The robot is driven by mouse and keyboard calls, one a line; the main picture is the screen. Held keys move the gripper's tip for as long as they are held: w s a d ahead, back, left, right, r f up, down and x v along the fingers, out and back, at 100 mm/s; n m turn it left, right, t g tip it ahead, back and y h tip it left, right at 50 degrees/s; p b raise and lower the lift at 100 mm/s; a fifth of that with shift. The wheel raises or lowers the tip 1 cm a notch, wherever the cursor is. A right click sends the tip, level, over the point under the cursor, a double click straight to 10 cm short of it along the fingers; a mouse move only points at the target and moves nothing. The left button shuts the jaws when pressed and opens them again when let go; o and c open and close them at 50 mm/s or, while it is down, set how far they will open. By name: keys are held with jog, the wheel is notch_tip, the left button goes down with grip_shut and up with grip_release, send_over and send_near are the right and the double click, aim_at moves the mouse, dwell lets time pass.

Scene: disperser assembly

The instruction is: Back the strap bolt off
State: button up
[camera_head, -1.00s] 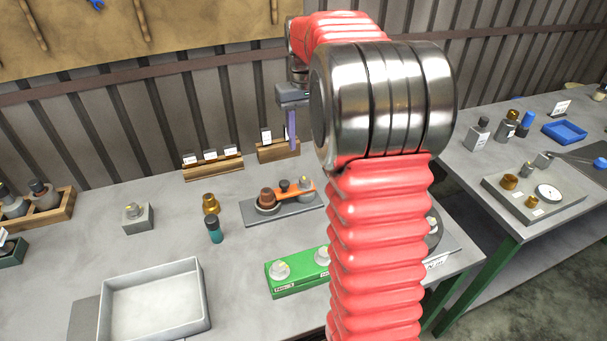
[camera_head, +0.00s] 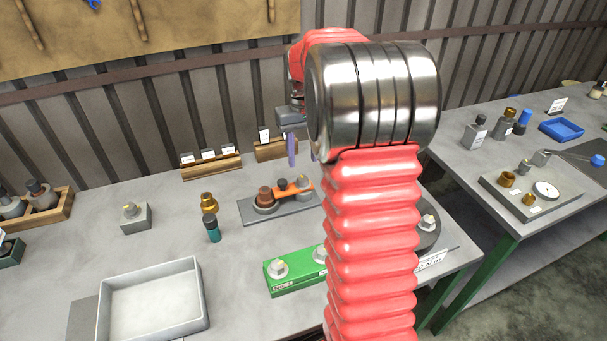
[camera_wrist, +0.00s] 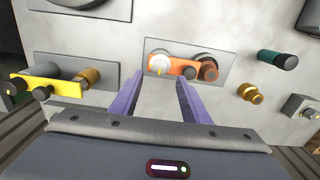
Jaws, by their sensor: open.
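The orange strap (camera_head: 299,191) lies across parts on a grey plate (camera_head: 251,214) at the back of the bench. A small dark bolt head (camera_head: 282,185) stands on the strap, between a brown round part (camera_head: 265,197) and a grey round part. In the wrist view the orange strap (camera_wrist: 179,67), the dark bolt head (camera_wrist: 190,72) and the pale round part (camera_wrist: 160,62) show just beyond my fingertips. My gripper (camera_wrist: 160,80) is open and empty, with its two purple fingers apart. In the head view a purple finger (camera_head: 291,150) hangs above the plate, apart from the strap.
A green block (camera_head: 296,279) is in front. A yellow strap (camera_wrist: 55,88) sits left in the wrist view. A grey tray (camera_head: 153,304) lies front left.

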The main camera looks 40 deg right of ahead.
aim_at(303, 179)
notch_tip(303, 179, down, 7)
jog(key=shift+f, duration=0.2)
jog(key=shift+c, duration=0.4)
jog(key=c, duration=0.9)
jog(key=shift+d, duration=0.15)
jog(key=shift+c, duration=0.4)
